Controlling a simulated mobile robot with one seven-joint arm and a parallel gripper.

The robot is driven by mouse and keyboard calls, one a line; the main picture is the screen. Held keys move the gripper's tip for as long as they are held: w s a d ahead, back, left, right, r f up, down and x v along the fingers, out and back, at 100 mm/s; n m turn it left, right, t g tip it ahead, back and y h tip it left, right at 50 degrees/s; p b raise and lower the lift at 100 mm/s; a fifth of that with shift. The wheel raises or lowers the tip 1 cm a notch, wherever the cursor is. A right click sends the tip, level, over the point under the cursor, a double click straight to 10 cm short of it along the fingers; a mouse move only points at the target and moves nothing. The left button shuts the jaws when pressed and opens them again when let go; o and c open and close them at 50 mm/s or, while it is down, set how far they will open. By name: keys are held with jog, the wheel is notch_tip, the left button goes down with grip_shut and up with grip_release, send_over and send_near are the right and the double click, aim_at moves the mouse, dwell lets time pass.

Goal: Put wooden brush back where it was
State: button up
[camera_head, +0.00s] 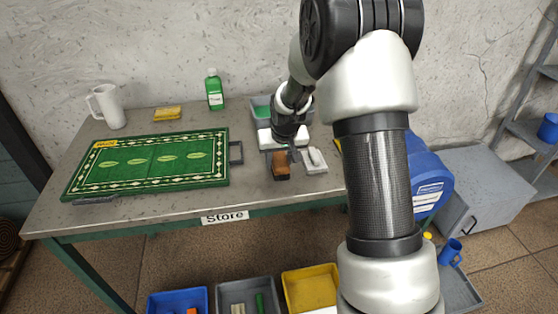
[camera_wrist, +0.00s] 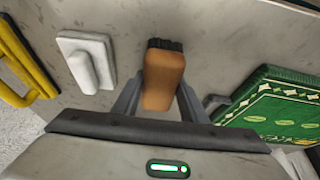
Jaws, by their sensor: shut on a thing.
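The wooden brush (camera_head: 281,164) is a brown block with dark bristles, near the front edge of the table, right of the green rug. In the wrist view the brush (camera_wrist: 163,77) sits between the two fingers, its dark bristles at the far end. My gripper (camera_head: 284,152) is shut on the brush; the wrist view also shows the gripper (camera_wrist: 158,100). I cannot tell whether the brush touches the table. A white block with a handle (camera_head: 315,160) lies just right of the brush and apart from it.
The green rug (camera_head: 150,163) lies on the table (camera_head: 135,221) at left. A white jug (camera_head: 106,106), yellow pack (camera_head: 167,113) and green bottle (camera_head: 214,90) stand behind it. A green-lined tray (camera_head: 262,112) is behind my gripper. Blue, grey and yellow bins (camera_head: 312,286) sit below.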

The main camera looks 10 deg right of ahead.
jog(key=shift+r, duration=0.1)
jog(key=o, duration=0.8)
jog(key=shift+f, duration=0.25)
jog(key=shift+c, duration=0.2)
jog(key=o, duration=0.4)
jog(key=shift+o, duration=0.2)
jog(key=shift+r, duration=0.2)
